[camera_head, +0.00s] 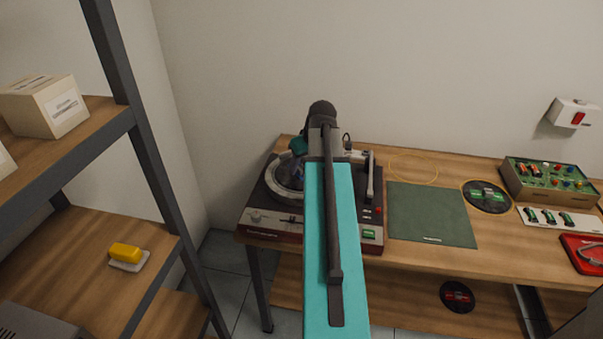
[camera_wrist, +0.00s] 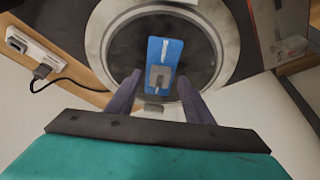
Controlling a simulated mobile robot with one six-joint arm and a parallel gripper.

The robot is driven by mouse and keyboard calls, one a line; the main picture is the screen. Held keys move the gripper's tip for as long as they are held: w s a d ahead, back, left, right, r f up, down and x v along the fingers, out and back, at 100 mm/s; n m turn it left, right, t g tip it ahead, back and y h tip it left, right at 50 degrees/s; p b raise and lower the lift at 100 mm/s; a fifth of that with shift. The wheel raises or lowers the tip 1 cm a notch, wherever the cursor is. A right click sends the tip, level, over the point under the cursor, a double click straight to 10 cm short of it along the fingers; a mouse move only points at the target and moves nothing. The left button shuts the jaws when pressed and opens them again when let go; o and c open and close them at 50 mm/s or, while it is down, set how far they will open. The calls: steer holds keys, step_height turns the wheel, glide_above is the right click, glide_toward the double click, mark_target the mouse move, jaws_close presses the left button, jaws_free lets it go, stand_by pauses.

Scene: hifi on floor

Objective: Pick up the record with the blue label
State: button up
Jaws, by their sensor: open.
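The turntable (camera_head: 258,216) stands on the wooden bench, partly hidden by my arm. In the wrist view, a dark round record (camera_wrist: 195,45) lies on its platter (camera_wrist: 100,35). A blue rectangular patch (camera_wrist: 165,46) with a white stripe shows at the record's middle, partly covered by a small grey block (camera_wrist: 159,77). My gripper (camera_wrist: 158,78) is open, with one finger on each side of the blue patch's lower end. Its height above the record is hard to tell. I see nothing held between the fingers.
A record with a green label (camera_head: 487,196) lies right of a green mat (camera_head: 432,214). A red-labelled record (camera_head: 457,296) lies on the lower shelf. A dark-posted shelf rack (camera_head: 150,150) stands at left. A plug strip (camera_wrist: 35,52) is near the platter.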

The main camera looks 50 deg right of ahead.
steer(key=c, duration=1.2)
steer(key=shift+r, duration=0.15)
